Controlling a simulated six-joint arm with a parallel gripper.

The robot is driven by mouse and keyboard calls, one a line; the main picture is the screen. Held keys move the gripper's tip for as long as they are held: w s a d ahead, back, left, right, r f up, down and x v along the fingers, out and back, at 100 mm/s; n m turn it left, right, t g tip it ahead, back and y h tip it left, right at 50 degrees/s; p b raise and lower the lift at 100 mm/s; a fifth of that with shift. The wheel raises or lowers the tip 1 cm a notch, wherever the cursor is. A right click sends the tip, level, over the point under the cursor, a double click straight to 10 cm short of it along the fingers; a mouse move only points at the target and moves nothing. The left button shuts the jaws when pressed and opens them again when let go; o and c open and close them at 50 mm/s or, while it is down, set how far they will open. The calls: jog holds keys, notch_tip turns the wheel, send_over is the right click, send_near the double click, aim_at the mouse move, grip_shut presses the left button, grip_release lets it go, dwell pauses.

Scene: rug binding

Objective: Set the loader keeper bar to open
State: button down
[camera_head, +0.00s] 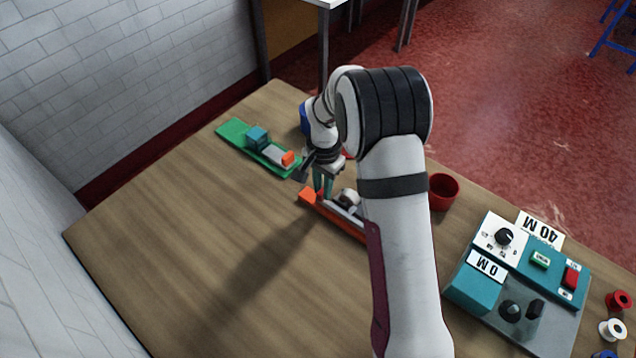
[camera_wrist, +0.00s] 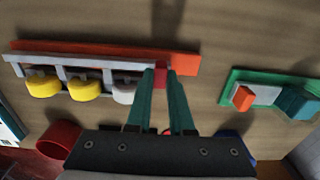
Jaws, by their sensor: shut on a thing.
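The loader is an orange base (camera_head: 349,229) on the table, partly hidden behind my arm in the head view. In the wrist view its orange strip (camera_wrist: 186,62) runs along the back, with a grey bar (camera_wrist: 78,66) in front of it. Two yellow spools (camera_wrist: 84,90) and a white spool (camera_wrist: 124,93) sit along that bar. A small red block (camera_wrist: 161,75) is at the bar's right end. My gripper (camera_head: 322,190) points down at the loader's left end in the head view. Its teal fingers (camera_wrist: 163,82) are shut on the red block.
A green plate (camera_head: 236,130) with a teal block (camera_head: 257,138) and an orange block (camera_head: 288,158) lies behind the loader to the left. A red cup (camera_head: 444,190) stands right of my arm. A teal control box (camera_head: 475,291) is at right. The table's left front is clear.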

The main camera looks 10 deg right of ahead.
jog(key=c, duration=0.8)
grip_release()
jog(key=shift+s+d, duration=0.2)
notch_tip(320, 180, up, 16)
jog(key=shift+f, duration=0.15)
